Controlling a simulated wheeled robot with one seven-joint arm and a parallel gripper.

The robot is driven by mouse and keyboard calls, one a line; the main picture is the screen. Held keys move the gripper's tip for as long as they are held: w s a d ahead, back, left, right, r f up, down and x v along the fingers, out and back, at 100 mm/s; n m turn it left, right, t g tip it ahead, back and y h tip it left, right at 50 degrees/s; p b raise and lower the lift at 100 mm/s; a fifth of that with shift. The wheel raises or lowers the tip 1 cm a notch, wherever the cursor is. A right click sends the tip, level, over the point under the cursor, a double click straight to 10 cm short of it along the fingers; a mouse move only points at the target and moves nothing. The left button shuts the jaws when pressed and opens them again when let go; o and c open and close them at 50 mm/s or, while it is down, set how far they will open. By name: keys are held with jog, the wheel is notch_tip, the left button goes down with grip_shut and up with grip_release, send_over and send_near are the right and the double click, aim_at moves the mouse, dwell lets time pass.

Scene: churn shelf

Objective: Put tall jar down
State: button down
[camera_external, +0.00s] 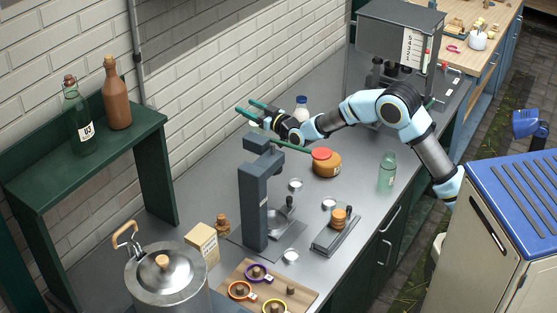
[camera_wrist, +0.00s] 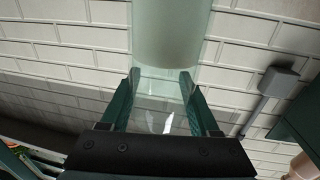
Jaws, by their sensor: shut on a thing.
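My gripper (camera_external: 245,106) is raised at the wall side of the counter, its green fingers pointing left toward the white brick wall. In the wrist view, my gripper (camera_wrist: 160,76) is closed around a tall, pale green, see-through glass jar (camera_wrist: 174,32). The jar runs up out of the top of that view, so its full length is not seen. I cannot make out the held jar clearly in the external view.
The grey counter (camera_external: 345,108) holds an orange jar with a red lid (camera_external: 326,162), a pale green glass bottle (camera_external: 387,172), a white bottle (camera_external: 301,106) and a dark press stand (camera_external: 254,205). A green shelf (camera_external: 60,165) bears two bottles. A steel pot (camera_external: 168,285) stands in front.

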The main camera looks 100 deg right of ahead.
jog(key=s+d+m+g+h, duration=0.2)
jog(key=s+d+m+g, duration=0.15)
jog(key=s+d, duration=0.3)
notch_tip(320, 180, down, 10)
jog(key=s+p, duration=0.1)
jog(key=p, duration=0.2)
jog(key=shift+r+n+p, duration=0.2)
jog(key=shift+n+p, duration=0.15)
jog(key=shift+s, duration=0.1)
jog(key=shift+f+b, duration=0.2)
jog(key=shift+b, duration=0.1)
jog(key=shift+c, duration=0.6)
grip_release()
jog(key=shift+r, duration=0.1)
